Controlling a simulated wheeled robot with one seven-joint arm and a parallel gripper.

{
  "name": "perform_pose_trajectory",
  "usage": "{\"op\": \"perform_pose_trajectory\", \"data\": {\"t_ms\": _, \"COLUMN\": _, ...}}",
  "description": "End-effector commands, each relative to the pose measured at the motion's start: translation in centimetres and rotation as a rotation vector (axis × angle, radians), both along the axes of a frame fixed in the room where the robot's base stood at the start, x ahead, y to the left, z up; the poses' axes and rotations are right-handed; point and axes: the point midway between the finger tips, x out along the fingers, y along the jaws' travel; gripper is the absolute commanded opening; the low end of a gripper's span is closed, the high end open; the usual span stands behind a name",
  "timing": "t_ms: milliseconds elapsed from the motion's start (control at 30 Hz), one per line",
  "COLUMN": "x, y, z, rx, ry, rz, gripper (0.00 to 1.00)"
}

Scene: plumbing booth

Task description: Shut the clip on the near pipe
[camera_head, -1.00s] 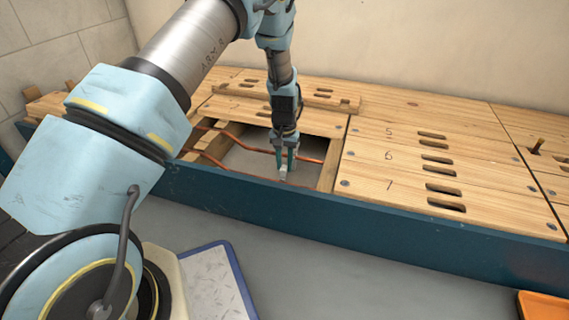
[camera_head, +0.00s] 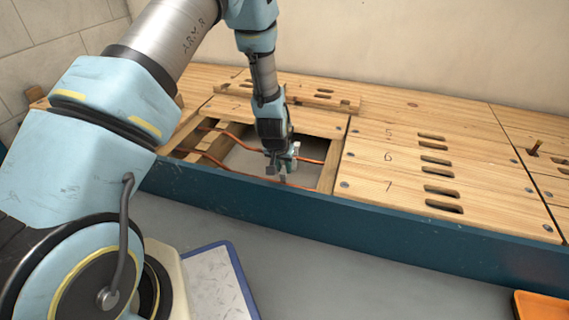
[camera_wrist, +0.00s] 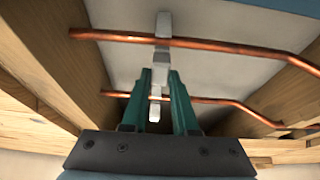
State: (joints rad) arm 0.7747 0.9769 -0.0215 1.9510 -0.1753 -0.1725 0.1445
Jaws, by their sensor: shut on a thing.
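Two copper pipes cross the opening in the wooden deck. The near pipe (camera_wrist: 215,45) is the upper one in the wrist view; in the head view it lies close to the blue front wall. The far pipe (camera_wrist: 215,101) is the lower one in the wrist view. A pale grey clip (camera_wrist: 163,27) is at the near pipe, and its grey strip runs down between my fingers. My gripper (camera_wrist: 159,76) has teal fingers closed on that strip; in the head view my gripper (camera_head: 281,170) is down in the opening. Whether the clip is latched cannot be told.
Wooden joists (camera_head: 329,177) flank the opening. The blue front wall (camera_head: 350,212) of the bench runs along its near side. Slotted boards (camera_head: 400,185) marked 5, 6 and 7 lie to the right. A loose board (camera_head: 322,101) lies behind. An orange tray (camera_head: 540,306) is at bottom right.

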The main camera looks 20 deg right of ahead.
Motion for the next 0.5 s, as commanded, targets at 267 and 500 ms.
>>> {"op": "perform_pose_trajectory", "data": {"t_ms": 267, "x": -1.1, "y": 1.0, "z": -0.5, "rx": -0.151, "ry": -0.161, "rz": 0.0, "gripper": 0.0}}
{"op": "perform_pose_trajectory", "data": {"t_ms": 500, "x": -1.5, "y": 1.3, "z": -0.6, "rx": -0.247, "ry": -0.265, "rz": -0.002, "gripper": 0.0}}
